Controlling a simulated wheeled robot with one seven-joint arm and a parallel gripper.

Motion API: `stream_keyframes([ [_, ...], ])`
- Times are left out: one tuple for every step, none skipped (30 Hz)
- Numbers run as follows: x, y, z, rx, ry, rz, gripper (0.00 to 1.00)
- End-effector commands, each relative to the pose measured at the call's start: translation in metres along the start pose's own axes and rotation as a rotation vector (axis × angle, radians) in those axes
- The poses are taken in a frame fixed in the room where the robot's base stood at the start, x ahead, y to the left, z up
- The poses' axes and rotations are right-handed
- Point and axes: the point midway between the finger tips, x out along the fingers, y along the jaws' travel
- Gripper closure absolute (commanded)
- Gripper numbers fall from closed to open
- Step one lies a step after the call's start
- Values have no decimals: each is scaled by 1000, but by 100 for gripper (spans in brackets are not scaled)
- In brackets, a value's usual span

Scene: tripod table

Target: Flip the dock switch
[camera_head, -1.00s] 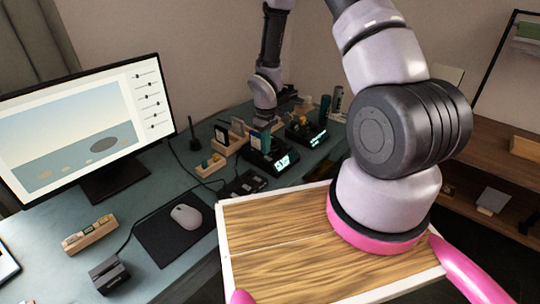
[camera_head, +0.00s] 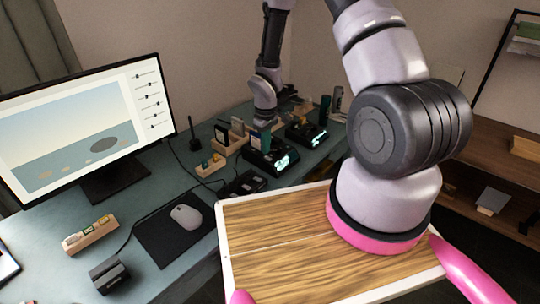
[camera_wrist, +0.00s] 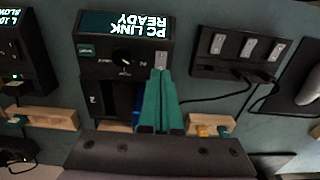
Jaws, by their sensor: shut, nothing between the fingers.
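The black dock (camera_wrist: 98,62) with a lit screen reading "PC LINK READY" (camera_wrist: 122,25) is in the wrist view, upside down. Its face carries a round black knob (camera_wrist: 124,60) and a small light metal piece (camera_wrist: 161,50), which may be the switch. My gripper (camera_wrist: 161,76) has teal fingers, shut and empty. The fingertips are over the dock's face, just below the metal piece; I cannot tell whether they touch it. In the head view the dock (camera_head: 262,163) stands on the desk, with my gripper (camera_head: 266,142) above it.
A second dock (camera_head: 305,133) stands to the right in the head view. A black strip with light keys (camera_wrist: 237,45) and a cable lies beside the dock. Wooden blocks (camera_wrist: 210,123) lie close by. The monitor (camera_head: 85,130) and mouse (camera_head: 186,216) are to the left.

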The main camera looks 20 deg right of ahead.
Motion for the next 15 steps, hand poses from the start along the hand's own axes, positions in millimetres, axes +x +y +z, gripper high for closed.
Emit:
stream_keyframes([
  [0, 0, 0, 0, 0, 0, 100],
  [0, 0, 0, 0, 0, 0, 100],
  [0, 0, 0, 0, 0, 0, 100],
  [0, 0, 0, 0, 0, 0, 100],
  [1, 0, 0, 0, 0, 0, 100],
  [1, 0, 0, 0, 0, 0, 100],
  [2, 0, 0, 0, 0, 0, 100],
  [2, 0, 0, 0, 0, 0, 100],
  [3, 0, 0, 0, 0, 0, 100],
  [3, 0, 0, 0, 0, 0, 100],
  [4, 0, 0, 0, 0, 0, 100],
  [4, 0, 0, 0, 0, 0, 100],
  [5, 0, 0, 0, 0, 0, 100],
  [5, 0, 0, 0, 0, 0, 100],
  [6, 0, 0, 0, 0, 0, 100],
])
